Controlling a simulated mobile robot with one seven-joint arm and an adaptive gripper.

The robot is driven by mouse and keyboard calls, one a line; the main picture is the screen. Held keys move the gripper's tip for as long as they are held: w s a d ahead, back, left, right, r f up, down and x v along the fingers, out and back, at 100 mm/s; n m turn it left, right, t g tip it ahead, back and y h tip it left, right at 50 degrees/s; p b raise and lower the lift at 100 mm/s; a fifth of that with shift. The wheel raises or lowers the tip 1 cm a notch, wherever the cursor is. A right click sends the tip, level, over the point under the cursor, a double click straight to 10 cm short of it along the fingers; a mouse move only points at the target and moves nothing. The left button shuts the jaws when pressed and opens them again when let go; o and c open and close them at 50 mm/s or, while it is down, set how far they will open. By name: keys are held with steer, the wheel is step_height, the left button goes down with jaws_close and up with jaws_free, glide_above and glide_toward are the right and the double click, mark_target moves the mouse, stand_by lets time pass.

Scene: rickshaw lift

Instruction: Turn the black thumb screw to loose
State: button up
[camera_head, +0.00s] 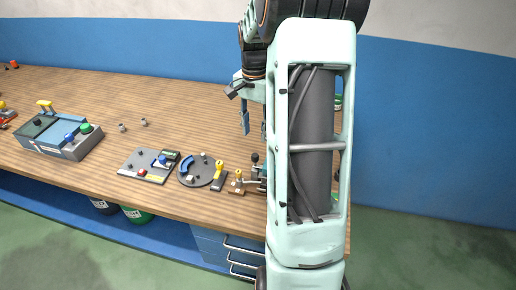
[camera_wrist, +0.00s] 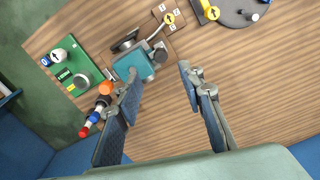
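My gripper (camera_wrist: 160,80) is open and empty in the wrist view, its two blue-padded fingers wide apart over the wooden bench. In the head view my gripper (camera_head: 254,122) hangs above the bench, beside my pale arm. A teal clamp-like device (camera_wrist: 128,66) lies just beyond the left fingertip, which partly overlaps it. A dark knob or lever (camera_wrist: 125,41) sits at its upper left, and a small dark round knob (camera_wrist: 160,55) at its right side. I cannot tell for sure which dark part is the black thumb screw. In the head view my arm hides most of this device.
A green board (camera_wrist: 75,64) with knobs and a red, blue and orange-tipped part (camera_wrist: 97,112) lie left of the device. A small brown block (camera_wrist: 168,18) and a dark round plate (camera_wrist: 240,10) lie beyond. The bench (camera_wrist: 260,90) is bare at right. A blue wall (camera_head: 430,130) stands behind.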

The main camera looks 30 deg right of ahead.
mark_target(255, 155)
step_height(255, 155, down, 10)
steer(key=shift+r+p, duration=0.1)
steer(key=shift+p, duration=0.4)
jaws_close()
